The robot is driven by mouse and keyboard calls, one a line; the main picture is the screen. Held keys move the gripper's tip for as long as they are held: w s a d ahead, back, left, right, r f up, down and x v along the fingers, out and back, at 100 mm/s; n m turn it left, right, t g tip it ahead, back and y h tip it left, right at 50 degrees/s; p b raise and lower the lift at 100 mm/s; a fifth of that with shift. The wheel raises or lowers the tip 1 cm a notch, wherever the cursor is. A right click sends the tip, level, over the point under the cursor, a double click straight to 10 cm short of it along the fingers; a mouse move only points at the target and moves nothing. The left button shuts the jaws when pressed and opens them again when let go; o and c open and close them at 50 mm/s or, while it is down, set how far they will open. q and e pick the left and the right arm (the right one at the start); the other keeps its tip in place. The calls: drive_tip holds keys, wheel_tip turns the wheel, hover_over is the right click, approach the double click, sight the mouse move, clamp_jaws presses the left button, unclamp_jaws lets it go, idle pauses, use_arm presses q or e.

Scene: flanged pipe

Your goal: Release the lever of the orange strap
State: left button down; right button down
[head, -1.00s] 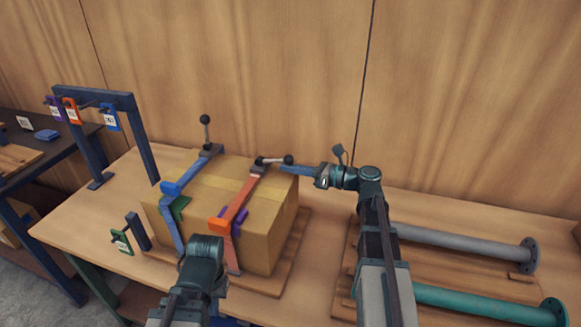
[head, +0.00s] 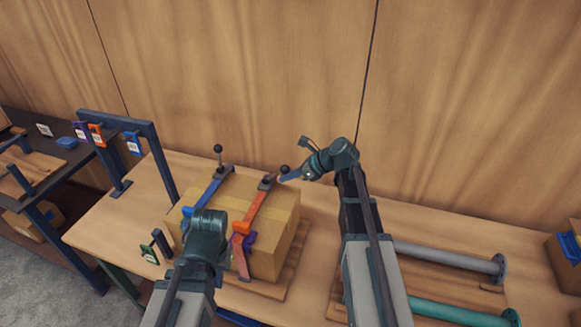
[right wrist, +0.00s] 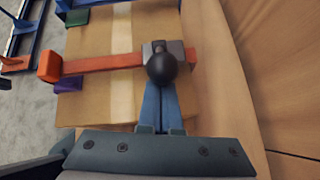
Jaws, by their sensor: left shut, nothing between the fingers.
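The orange strap (head: 256,212) runs over the cardboard box (head: 282,215). Its lever (head: 284,170), with a dark ball knob, stands at a slant at the strap's far end. In the right wrist view the knob (right wrist: 161,69) covers most of the lever and its grey base (right wrist: 178,50). My right gripper (head: 286,178) is shut, its blue fingers (right wrist: 160,105) at the knob's near side; whether they touch is unclear. My left gripper (head: 208,240) is low in front of the box; its fingers are hidden behind its wrist.
A blue strap (head: 208,190) with an upright lever (head: 218,157) lies left of the orange one. Purple pieces (head: 249,240) sit beside the orange strap. A blue frame with tags (head: 130,120) stands left; flanged pipes (head: 450,256) lie right. The wooden wall is behind.

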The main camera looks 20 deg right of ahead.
sight(277, 173)
drive_tip(key=w+a+r+g+h+p, duration=0.1)
drive_tip(key=h+p, duration=0.1)
drive_tip(key=p, duration=0.1)
drive_tip(key=w+a+r+g+h+p, duration=0.1)
drive_tip(key=r+p, duration=0.1)
drive_tip(key=p, duration=0.2)
drive_tip(key=shift+a+g+h, duration=0.3)
drive_tip(key=shift+a+h, duration=0.05)
drive_tip(key=shift+h, duration=0.05)
drive_tip(key=shift+w+a+g+h+p, duration=0.25)
drive_tip(key=shift+a+g+h+p, duration=0.05)
drive_tip(key=shift+a+h+p, duration=0.1)
drive_tip(key=shift+w+a+r, duration=0.2)
drive_tip(key=shift+w+a, duration=0.2)
drive_tip(key=shift+a, duration=0.25)
drive_tip(key=shift+w+a+r, duration=0.1)
drive_tip(key=shift+w+a, duration=0.05)
